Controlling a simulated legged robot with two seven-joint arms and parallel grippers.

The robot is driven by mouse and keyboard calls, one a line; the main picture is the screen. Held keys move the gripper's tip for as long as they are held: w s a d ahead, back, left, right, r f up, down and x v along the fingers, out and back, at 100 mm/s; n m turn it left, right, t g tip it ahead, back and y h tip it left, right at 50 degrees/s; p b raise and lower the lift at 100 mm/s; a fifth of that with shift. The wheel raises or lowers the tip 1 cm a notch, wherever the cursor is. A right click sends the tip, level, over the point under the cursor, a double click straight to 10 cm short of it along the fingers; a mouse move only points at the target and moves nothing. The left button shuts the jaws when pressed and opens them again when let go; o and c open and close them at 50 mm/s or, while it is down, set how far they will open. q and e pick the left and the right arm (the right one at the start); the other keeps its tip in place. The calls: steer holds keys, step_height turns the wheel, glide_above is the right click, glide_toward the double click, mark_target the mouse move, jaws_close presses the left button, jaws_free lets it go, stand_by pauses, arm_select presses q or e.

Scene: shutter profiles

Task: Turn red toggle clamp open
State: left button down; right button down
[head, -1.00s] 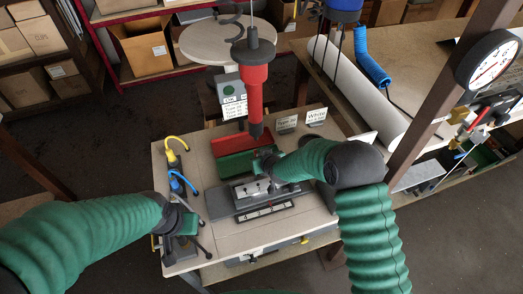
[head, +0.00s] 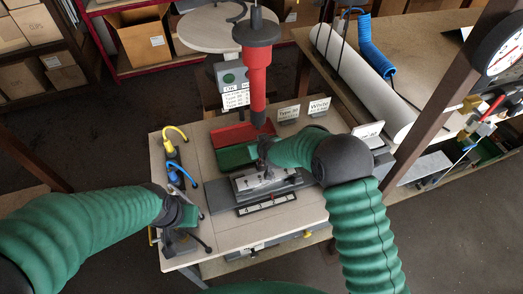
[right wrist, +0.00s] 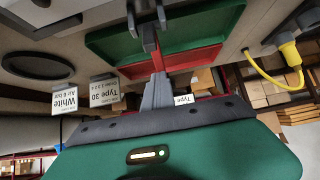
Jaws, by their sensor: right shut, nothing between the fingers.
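The dark grey fixture (head: 222,198) lies on the bench, with small metal clamp parts (head: 245,183) on top. No red clamp handle can be made out in the head view. My right gripper (head: 263,150) is over the back of the fixture, in front of the trays. In the right wrist view its grey fingers (right wrist: 157,78) are shut and empty. A narrow red bar (right wrist: 158,60) shows just beyond their tips, with grey metal parts (right wrist: 148,38) above it; contact cannot be told.
A red tray (head: 232,134) and a green tray (head: 236,155) lie behind the fixture. Label cards (head: 289,114) stand at the back.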

steer(key=shift+s+a+f, duration=0.1)
steer(key=shift+a, duration=0.2)
